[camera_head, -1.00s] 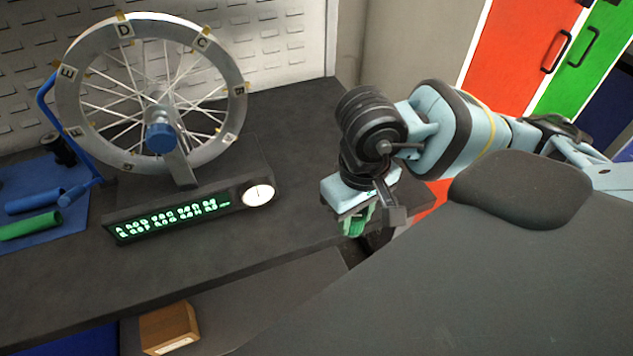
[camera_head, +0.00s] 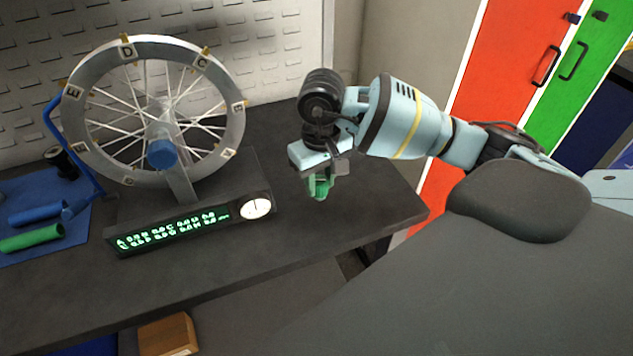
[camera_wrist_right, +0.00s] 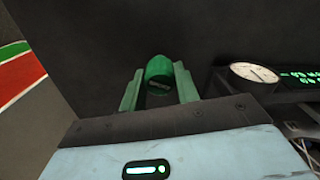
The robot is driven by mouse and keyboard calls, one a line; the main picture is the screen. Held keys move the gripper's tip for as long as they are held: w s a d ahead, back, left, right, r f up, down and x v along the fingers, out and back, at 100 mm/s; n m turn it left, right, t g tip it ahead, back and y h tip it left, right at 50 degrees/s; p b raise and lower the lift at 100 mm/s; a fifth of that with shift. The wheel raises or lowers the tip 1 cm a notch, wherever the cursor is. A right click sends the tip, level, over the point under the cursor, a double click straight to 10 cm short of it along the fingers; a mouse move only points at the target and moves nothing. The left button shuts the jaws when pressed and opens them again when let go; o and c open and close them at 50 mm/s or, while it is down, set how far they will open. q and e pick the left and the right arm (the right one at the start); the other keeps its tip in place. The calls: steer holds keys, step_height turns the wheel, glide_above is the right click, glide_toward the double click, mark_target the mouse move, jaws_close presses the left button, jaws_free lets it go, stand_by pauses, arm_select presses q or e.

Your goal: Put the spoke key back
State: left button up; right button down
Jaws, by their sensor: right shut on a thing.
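My right gripper (camera_head: 320,188) is above the dark bench, to the right of the dial gauge. In the right wrist view its two green fingers (camera_wrist_right: 160,90) are closed around a green, rounded piece (camera_wrist_right: 159,68), which seems to be the spoke key. Its lower part is hidden by the gripper, and in the head view it is too small to make out well. A blue mat (camera_head: 20,195) lies at the bench's left end. My left gripper is not in view.
A spoked wheel with lettered tags (camera_head: 236,130) stands in a truing stand behind a green-lit display (camera_head: 175,230) with a round dial (camera_head: 257,207). A blue tool (camera_head: 37,214) and a green tool (camera_head: 30,238) lie on the mat. The bench's right part (camera_head: 385,205) is clear.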

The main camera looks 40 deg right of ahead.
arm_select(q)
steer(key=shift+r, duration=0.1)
arm_select(e)
steer(key=shift+w+d+f, duration=0.1)
steer(key=shift+w+d, duration=0.1)
steer(key=shift+w, duration=0.65)
steer(key=shift+w, duration=0.1)
steer(key=shift+w, duration=0.25)
step_height(320, 180, down, 3)
steer(key=shift+d+f+p, duration=0.1)
steer(key=shift+p, duration=0.25)
steer(key=shift+w+f, duration=0.1)
steer(key=shift+f, duration=0.1)
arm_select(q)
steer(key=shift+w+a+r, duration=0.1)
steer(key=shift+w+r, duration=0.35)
arm_select(e)
steer(key=shift+f, duration=0.1)
steer(key=shift+f, duration=0.15)
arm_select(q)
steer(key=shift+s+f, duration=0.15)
arm_select(e)
steer(key=c, duration=1)
jaws_free()
steer(key=shift+c, duration=0.2)
